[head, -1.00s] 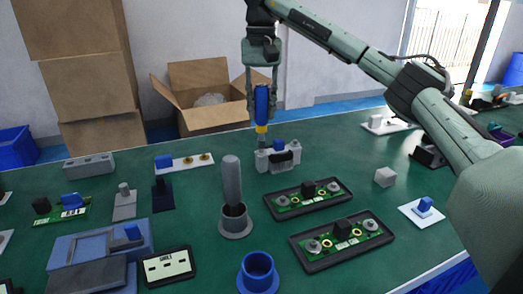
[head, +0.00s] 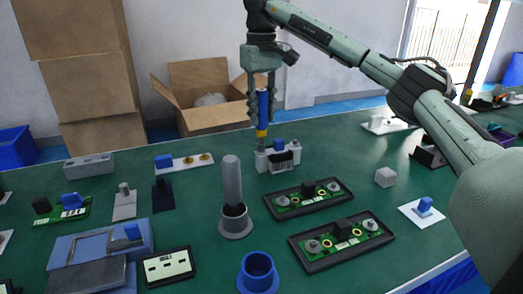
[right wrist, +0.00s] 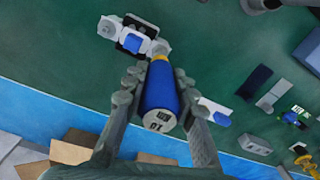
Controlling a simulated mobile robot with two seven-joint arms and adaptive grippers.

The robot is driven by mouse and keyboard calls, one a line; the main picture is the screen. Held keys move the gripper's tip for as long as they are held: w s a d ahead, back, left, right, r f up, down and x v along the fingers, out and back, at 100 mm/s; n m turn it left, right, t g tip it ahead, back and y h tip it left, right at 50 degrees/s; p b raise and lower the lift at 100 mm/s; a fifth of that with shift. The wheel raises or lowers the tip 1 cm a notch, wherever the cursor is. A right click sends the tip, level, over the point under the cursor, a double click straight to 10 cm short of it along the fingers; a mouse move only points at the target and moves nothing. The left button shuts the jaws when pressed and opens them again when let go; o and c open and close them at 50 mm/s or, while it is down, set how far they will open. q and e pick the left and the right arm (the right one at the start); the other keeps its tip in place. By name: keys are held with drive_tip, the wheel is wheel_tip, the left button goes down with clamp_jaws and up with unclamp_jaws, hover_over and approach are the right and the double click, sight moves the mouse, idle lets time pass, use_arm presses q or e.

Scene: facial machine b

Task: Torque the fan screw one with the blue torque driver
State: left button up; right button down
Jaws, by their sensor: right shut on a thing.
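The blue torque driver (head: 263,105), with a yellow collar near its lower end, stands upright in my right gripper (head: 264,100). My right gripper is shut on its blue handle; in the right wrist view its fingers (right wrist: 158,98) lie on both sides of the driver (right wrist: 160,90). The driver's tip is at the left end of a small white-and-grey fan unit (head: 285,158) with a blue block. This unit also shows in the right wrist view (right wrist: 112,27). The screw is hidden under the tip, so contact cannot be told. My left gripper is not in view.
Two black trays with green boards (head: 342,246) lie in front of the fan unit. A grey post in a round holder (head: 235,222) and a blue cup (head: 258,274) stand nearby. An open cardboard box (head: 205,125) is behind the green table (head: 330,150).

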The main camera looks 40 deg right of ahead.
drive_tip(key=shift+f, duration=0.1)
drive_tip(key=m, duration=0.3)
drive_tip(key=shift+m, duration=1)
drive_tip(key=shift+m, duration=2.5)
drive_tip(key=shift+m, duration=0.4)
drive_tip(key=m, duration=0.4)
